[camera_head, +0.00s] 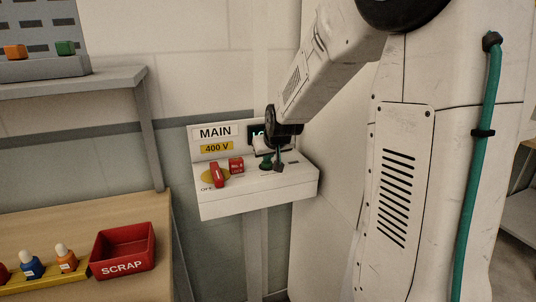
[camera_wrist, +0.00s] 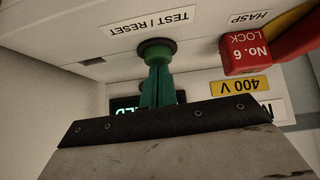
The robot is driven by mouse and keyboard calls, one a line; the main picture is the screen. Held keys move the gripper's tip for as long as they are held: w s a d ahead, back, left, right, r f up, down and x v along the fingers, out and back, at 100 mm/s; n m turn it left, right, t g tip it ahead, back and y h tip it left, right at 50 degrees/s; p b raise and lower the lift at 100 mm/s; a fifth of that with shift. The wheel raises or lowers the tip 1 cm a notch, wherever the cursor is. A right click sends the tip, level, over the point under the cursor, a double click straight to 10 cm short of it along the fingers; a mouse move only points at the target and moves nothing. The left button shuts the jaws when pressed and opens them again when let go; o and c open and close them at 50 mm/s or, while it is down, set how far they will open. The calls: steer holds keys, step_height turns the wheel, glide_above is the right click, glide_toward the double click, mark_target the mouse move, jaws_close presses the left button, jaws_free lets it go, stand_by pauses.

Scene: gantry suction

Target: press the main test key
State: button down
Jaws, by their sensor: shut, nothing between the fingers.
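The test key is a green round button with a dark collar (camera_wrist: 157,48), beside the TEST / RESET label (camera_wrist: 153,22) in the wrist view, which sees the panel upside down. My gripper (camera_wrist: 158,72) has its slim green fingers shut together and empty. Their tips overlap the button's face; I cannot tell whether they touch it or whether it is pushed in. In the head view my gripper (camera_head: 267,157) reaches down over the right part of the white MAIN panel (camera_head: 255,200), largely hiding the button.
A red No. 6 lock (camera_wrist: 246,55) sits beside the button, with a red handle (camera_head: 218,174) further left. A lit display (camera_wrist: 124,103) is partly hidden behind my gripper. A red SCRAP bin (camera_head: 125,245) stands on the wooden bench at left, below a grey shelf (camera_head: 70,82).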

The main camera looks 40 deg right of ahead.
steer(key=shift+f, duration=0.1)
steer(key=shift+s+f, duration=0.25)
steer(key=shift+f, duration=0.95)
steer(key=r, duration=0.4)
steer(key=shift+w+r, duration=0.35)
steer(key=shift+w, duration=0.05)
steer(key=v, duration=1)
steer(key=shift+r, duration=0.15)
steer(key=s+a+f+n+g+y, duration=0.1)
steer(key=s+a+g, duration=0.1)
steer(key=s+a, duration=0.3)
steer(key=s+a+f+n+g, duration=0.1)
steer(key=s+a, duration=0.5)
steer(key=s, duration=0.7)
steer(key=s+a+f+n+g+y, duration=0.1)
steer(key=s+a+f+g, duration=0.2)
steer(key=s+a, duration=0.3)
steer(key=s, duration=0.4)
steer(key=shift+g+y, duration=0.3)
